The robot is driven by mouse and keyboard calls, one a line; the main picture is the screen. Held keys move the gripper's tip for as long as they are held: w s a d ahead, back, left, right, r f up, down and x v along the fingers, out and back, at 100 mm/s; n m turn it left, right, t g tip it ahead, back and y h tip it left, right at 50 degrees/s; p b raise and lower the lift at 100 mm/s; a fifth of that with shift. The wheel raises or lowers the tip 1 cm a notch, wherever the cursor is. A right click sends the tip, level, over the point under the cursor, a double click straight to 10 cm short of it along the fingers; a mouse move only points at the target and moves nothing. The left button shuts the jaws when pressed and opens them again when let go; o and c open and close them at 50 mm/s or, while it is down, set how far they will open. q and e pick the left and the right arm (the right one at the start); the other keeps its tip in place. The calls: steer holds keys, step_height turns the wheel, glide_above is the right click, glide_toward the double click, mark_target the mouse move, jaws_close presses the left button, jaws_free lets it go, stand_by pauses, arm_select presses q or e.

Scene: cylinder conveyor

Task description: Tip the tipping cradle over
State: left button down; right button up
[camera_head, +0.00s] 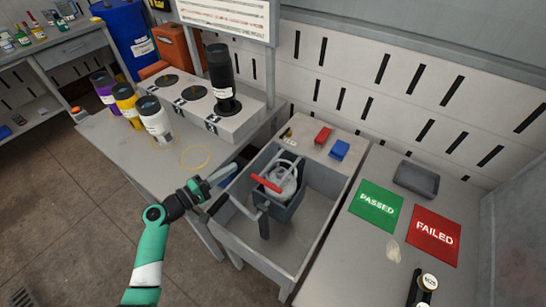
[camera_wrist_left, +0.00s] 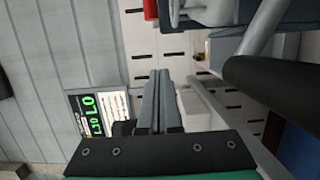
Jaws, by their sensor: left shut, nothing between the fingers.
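The tipping cradle (camera_head: 291,207) is a dark blue-grey box in the grey metal trough. It sits upright and holds a silvery round vessel (camera_head: 283,180) with a red bar (camera_head: 266,183) on it. A lever with a black grip (camera_head: 264,226) sticks out at the cradle's front left; a large black grip (camera_wrist_left: 275,88) also shows in the left wrist view. My left gripper (camera_head: 228,171) is shut and empty, left of the cradle and apart from it, near the trough's left wall. Its closed fingers show in the left wrist view (camera_wrist_left: 160,75). My right gripper is not in view.
The trough (camera_head: 312,222) has bare floor in front of the cradle. Red (camera_head: 323,135) and blue (camera_head: 339,150) blocks sit behind it. Purple, yellow and white cylinders (camera_head: 154,118) stand left.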

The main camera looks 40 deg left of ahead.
arm_select(q)
steer(key=w+d+b, duration=0.1)
steer(key=w+d, duration=0.3)
steer(key=w, duration=0.6)
steer(key=shift+w+d+b, duration=0.35)
steer(key=shift+d+b, duration=0.05)
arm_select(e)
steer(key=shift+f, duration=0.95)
arm_select(q)
steer(key=shift+r, duration=0.1)
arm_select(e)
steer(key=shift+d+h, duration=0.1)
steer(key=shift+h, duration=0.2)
